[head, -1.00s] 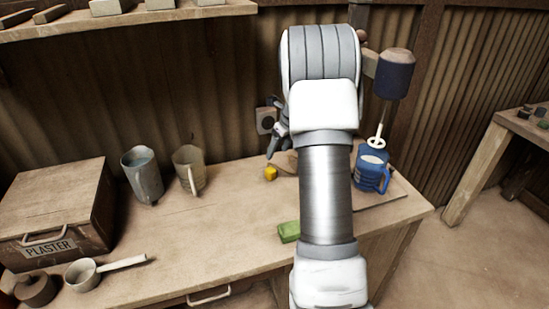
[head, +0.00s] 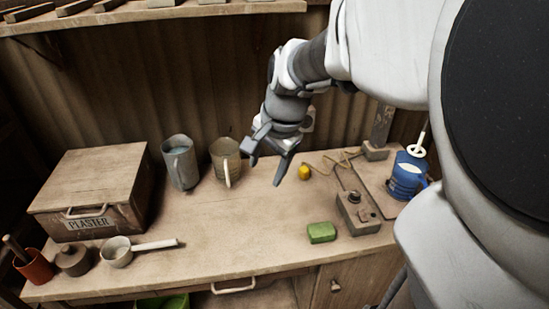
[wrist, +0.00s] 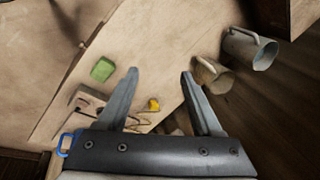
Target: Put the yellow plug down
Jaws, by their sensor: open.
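The yellow plug (head: 304,173) rests on the wooden bench with a cord trailing from it toward the back right. My gripper (head: 267,171) is open and empty, held above the bench to the left of the plug and apart from it. Nothing is between the fingertips.
A grey control box (head: 357,213) and a green block (head: 321,233) lie right of the plug. A blue jug (head: 405,178) stands at the right. A metal jug (head: 181,165) and a beige jug (head: 226,160) stand left. The front middle is clear.

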